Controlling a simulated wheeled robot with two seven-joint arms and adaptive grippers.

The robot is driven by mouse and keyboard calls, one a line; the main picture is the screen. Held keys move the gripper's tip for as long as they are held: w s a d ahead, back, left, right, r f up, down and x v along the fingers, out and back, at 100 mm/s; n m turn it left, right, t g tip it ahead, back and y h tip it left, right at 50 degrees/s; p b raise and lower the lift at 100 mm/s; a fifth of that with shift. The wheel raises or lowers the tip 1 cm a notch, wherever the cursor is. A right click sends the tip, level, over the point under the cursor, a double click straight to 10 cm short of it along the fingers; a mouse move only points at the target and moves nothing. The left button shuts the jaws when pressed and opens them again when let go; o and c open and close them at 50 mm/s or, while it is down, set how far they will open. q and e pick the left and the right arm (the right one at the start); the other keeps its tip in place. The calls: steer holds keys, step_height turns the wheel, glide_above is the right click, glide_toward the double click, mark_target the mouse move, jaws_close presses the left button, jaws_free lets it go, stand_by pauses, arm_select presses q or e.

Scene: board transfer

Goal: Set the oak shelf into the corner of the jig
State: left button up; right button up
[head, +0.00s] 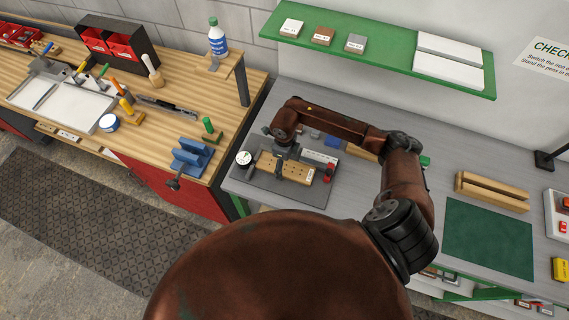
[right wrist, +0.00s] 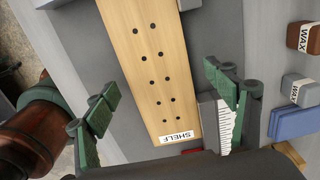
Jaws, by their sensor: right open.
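The oak shelf (head: 266,167), a pale board with rows of dark holes, lies on the dark grey plate of the jig (head: 292,197). In the right wrist view the shelf (right wrist: 148,48) runs lengthwise and its SHELF label faces my gripper. My right gripper (head: 294,172) is over the shelf. Its two green-padded fingers stand wide apart in the right wrist view (right wrist: 161,85), with the shelf between them and gaps on both sides. The wrist partly hides the shelf and jig in the head view. My left gripper is out of view.
The jig carries a round dial (head: 243,157), a white scale (head: 320,157) and a red part (head: 329,171). A green mat (head: 489,238) and wooden pieces (head: 492,191) are to the right.

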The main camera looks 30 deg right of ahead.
step_height(320, 180, up, 12)
steer(key=shift+f, duration=0.25)
steer(key=shift+s, duration=0.1)
stand_by(0.5)
